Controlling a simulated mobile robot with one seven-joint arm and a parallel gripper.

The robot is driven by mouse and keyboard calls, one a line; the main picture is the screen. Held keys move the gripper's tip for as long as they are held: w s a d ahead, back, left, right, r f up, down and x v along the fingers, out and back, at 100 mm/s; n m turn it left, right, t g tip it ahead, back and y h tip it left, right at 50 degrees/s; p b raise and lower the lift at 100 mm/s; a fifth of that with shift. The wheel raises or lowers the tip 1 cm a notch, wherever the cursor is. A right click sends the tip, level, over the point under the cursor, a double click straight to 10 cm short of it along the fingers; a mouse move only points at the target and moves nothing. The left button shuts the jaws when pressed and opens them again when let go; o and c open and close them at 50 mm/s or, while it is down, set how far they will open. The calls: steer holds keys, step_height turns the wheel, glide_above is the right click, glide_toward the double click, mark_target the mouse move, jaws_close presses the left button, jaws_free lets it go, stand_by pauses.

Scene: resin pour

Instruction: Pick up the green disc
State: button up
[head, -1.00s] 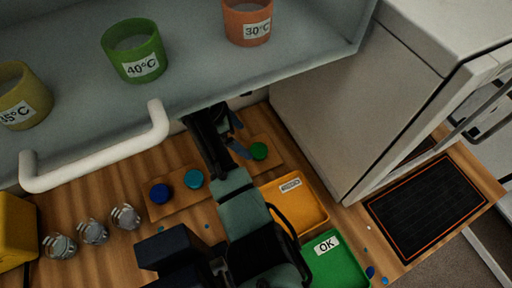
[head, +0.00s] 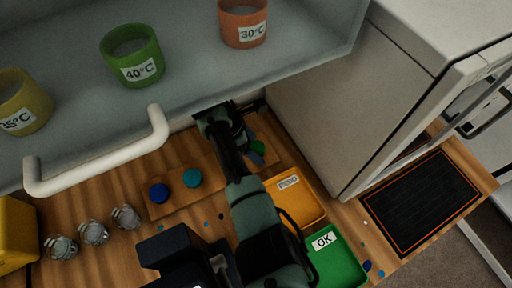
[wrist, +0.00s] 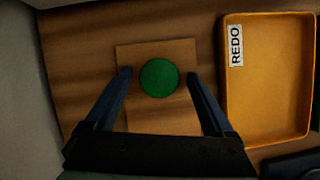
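The green disc (wrist: 159,77) lies flat on a light wooden board (wrist: 130,58) in the wrist view. In the head view the green disc (head: 258,147) is partly hidden behind my gripper. My gripper (wrist: 159,78) is open, with its two blue fingers on the left and right of the disc. A gap shows between each finger and the disc in the wrist view. I cannot tell how high the fingertips are above the board.
The orange REDO tray (wrist: 268,25) is just right of the board. The green OK tray (head: 335,262) is in front of it. A blue disc (head: 159,193) and a teal disc (head: 193,178) lie to the left. A shelf with cups (head: 132,55) overhangs the back.

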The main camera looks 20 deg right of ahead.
steer(key=c, duration=1.2)
steer(key=shift+r, duration=0.15)
